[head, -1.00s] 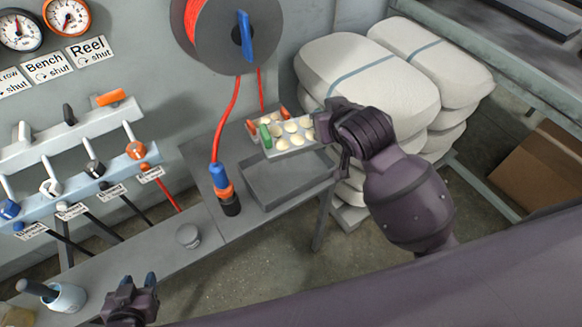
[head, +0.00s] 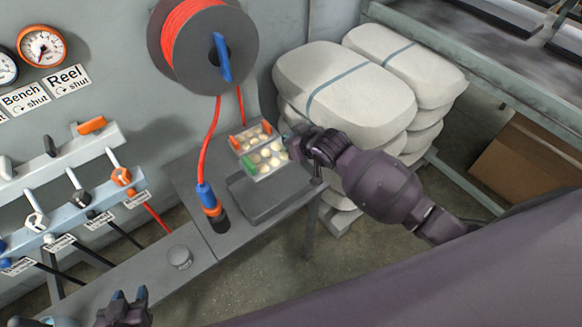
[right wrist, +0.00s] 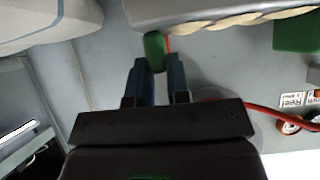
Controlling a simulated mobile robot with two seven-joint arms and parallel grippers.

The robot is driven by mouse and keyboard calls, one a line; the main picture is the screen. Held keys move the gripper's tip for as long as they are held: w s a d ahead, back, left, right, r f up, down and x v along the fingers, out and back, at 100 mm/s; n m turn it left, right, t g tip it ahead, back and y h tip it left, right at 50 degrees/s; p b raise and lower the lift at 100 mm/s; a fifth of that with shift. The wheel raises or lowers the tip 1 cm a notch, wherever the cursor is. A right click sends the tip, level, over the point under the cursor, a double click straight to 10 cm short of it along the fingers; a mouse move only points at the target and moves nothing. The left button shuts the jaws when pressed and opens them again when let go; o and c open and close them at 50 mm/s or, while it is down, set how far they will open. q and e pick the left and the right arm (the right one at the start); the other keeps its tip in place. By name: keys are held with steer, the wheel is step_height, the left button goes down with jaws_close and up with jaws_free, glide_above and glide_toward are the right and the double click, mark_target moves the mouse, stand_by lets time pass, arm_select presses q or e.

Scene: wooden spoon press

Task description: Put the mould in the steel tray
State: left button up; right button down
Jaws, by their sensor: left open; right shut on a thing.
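The mould (head: 267,154), a pale grey plate with rows of round cream shapes and green and orange blocks at its edges, is over the bench at the steel tray's rear edge. I cannot tell whether it touches the tray. The steel tray (head: 262,203) is a shallow grey rectangle on the bench, in front of the mould. My right gripper (head: 291,146) is at the mould's right end. In the right wrist view its fingers (right wrist: 155,68) are shut on a green grip of the mould (right wrist: 154,50). My left gripper (head: 129,297) is open and empty at the bottom left.
A hose coupling (head: 212,207) stands on the bench left of the tray, below the red hose reel (head: 190,40). A grey round knob (head: 180,257) sits farther left. White sacks (head: 345,85) are stacked close on the right. Levers (head: 75,195) line the wall.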

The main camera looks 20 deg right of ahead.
steer(key=shift+f+b, duration=0.7)
steer(key=shift+f, duration=4.65)
steer(key=shift+a+f, duration=0.1)
steer(key=shift+f, duration=0.3)
steer(key=shift+f, duration=0.1)
steer(key=c, duration=1.4)
jaws_free()
steer(key=shift+f, duration=0.1)
steer(key=shift+c, duration=0.2)
steer(key=o, duration=0.3)
steer(key=shift+o, duration=0.2)
